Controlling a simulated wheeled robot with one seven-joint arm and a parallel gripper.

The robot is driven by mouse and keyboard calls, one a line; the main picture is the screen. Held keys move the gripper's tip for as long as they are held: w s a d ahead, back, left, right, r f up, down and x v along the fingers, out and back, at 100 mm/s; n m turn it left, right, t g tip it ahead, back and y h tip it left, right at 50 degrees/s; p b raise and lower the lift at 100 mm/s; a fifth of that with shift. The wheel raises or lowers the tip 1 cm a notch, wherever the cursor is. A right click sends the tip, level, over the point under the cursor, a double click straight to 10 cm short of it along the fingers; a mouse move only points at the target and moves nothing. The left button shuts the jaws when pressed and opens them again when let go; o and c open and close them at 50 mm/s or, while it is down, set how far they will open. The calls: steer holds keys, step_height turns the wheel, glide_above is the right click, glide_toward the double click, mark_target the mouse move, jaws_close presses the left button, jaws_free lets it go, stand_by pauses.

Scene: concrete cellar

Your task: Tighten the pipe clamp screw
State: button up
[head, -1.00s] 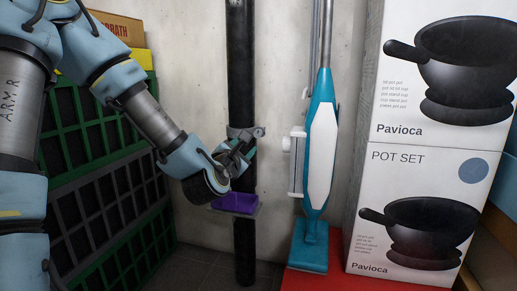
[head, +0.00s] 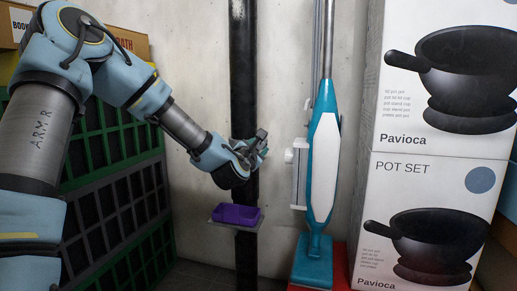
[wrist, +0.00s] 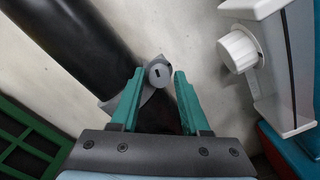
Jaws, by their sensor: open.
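The pipe clamp (wrist: 138,90) is a grey band around the black vertical pipe (head: 245,75). Its round slotted screw head (wrist: 158,73) faces the wrist camera. My gripper (wrist: 157,85) has two green fingers, open, one on each side of the screw head in the wrist view. I cannot tell whether either finger touches it. In the head view my gripper (head: 258,148) is at the pipe and hides most of the clamp.
A purple tray (head: 236,213) sits on a small shelf below my gripper. Green and black crates (head: 115,150) are at left, pot boxes (head: 405,150) at right.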

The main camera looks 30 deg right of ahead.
jaws_close()
stand_by(0.6)
steer(key=shift+s+m, duration=0.1)
steer(key=shift+m, duration=1)
steer(key=m, duration=0.4)
steer(key=shift+f+p, duration=0.1)
steer(key=shift+p, duration=0.25)
steer(key=m, duration=0.4)
steer(key=shift+f, duration=0.1)
steer(key=shift+f+m+b, duration=0.1)
steer(key=shift+m+b, duration=0.2)
steer(key=shift+m, duration=1.5)
